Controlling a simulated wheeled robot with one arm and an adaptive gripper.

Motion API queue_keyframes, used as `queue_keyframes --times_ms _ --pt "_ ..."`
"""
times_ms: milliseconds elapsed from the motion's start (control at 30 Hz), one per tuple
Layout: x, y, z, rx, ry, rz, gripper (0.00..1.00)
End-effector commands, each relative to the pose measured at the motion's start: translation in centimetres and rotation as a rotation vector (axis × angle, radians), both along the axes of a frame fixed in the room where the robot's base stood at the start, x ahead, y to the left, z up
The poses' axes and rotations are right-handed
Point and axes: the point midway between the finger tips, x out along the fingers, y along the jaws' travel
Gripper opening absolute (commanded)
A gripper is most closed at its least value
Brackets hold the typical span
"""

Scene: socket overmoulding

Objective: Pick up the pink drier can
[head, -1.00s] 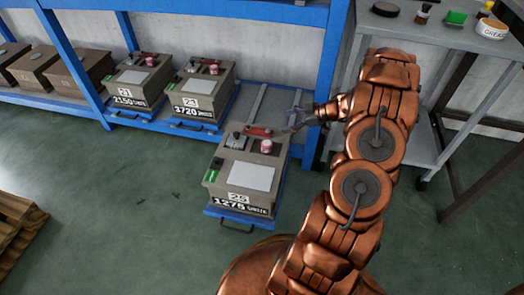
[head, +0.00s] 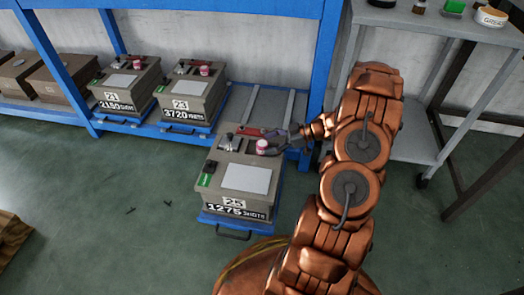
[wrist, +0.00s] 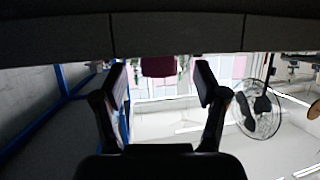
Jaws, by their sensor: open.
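The pink drier can (head: 262,147), with a pale top, stands upright on the grey-brown mould box marked 25 (head: 208,188). My gripper (head: 270,141) is open and low over that box, its fingers pointing left at the can. The fingertips are right beside the can; I cannot tell whether they touch it. In the wrist view both fingers (wrist: 160,85) are spread apart. A dark red shape (wrist: 158,66) shows between them; I cannot tell whether it is the can.
A red tool (head: 250,131) lies behind the can, with a grey plate (head: 247,178) in front. Boxes 21 (head: 124,85) and 23 (head: 191,94), with similar items, stand on the blue rack (head: 60,57). A grey workbench (head: 420,24) is at right.

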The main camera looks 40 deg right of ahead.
Motion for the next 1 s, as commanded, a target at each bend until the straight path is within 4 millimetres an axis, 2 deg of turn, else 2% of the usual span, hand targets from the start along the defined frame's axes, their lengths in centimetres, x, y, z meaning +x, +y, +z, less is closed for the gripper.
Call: queue_keyframes --times_ms 200,533,1000 --pt "1.1 1.5 -1.0 -0.001 0.002 -0.001 0.72" --pt "1.3 1.7 -1.0 -0.001 0.002 -0.001 0.72" --pt "1.3 1.7 -1.0 -0.001 0.002 -0.001 0.23"
